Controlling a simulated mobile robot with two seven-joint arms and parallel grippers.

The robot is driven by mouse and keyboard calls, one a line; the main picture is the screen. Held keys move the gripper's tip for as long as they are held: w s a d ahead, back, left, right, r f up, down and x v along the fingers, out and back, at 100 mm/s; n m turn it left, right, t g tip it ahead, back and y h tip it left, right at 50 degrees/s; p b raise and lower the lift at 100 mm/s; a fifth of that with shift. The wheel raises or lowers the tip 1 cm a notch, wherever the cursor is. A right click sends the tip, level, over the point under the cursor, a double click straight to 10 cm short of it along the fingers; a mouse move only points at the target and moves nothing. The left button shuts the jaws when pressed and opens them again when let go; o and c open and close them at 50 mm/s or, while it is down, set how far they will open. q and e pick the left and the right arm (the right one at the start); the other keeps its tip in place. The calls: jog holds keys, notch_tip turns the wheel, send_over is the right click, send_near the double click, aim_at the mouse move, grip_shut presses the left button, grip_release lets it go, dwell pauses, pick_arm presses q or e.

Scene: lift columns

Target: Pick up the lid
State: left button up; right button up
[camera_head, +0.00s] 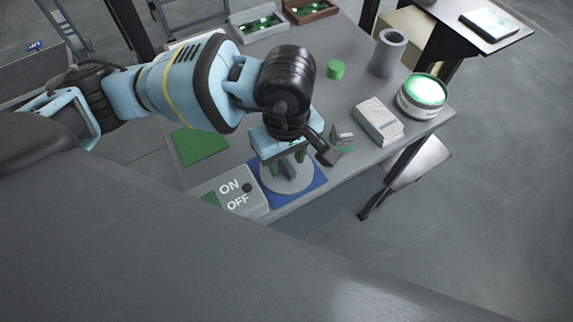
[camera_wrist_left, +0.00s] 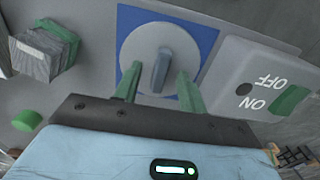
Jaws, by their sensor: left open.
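The lid (camera_head: 285,184) is a round grey disc with an upright bar handle, lying on a blue square (camera_head: 311,194) near the table's front edge. In the left wrist view the lid (camera_wrist_left: 133,46) shows most of its disc, and its handle (camera_wrist_left: 161,68) stands between my fingers. My left gripper (camera_head: 286,165) is above the lid, pointing down. Its green fingers are apart, one on each side of the handle, as the wrist view of the gripper (camera_wrist_left: 157,80) shows. I cannot tell whether they touch it. My right gripper is not in view.
An ON/OFF box (camera_head: 231,193) sits close to the left of the lid. A small grey and green block (camera_head: 342,136), a white stack (camera_head: 378,122), a round tin (camera_head: 421,98), a grey cup (camera_head: 388,53) and a green cylinder (camera_head: 335,69) stand rightward. A green square (camera_head: 200,146) lies left.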

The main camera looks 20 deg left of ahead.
aim_at(289, 167)
pick_arm(q)
grip_shut()
jog(key=shift+r, duration=0.1)
jog(key=shift+r, duration=0.4)
jog(key=r, duration=0.2)
jog(key=shift+s+d+r, duration=0.3)
jog(key=shift+s+d, duration=0.05)
jog(key=shift+d, duration=0.05)
jog(key=s+d+r+b, duration=0.1)
jog(key=s+d, duration=0.9)
jog(key=s, duration=0.1)
jog(key=shift+r+b, duration=0.2)
jog(key=shift+b, duration=0.1)
jog(key=shift+s+r, duration=0.1)
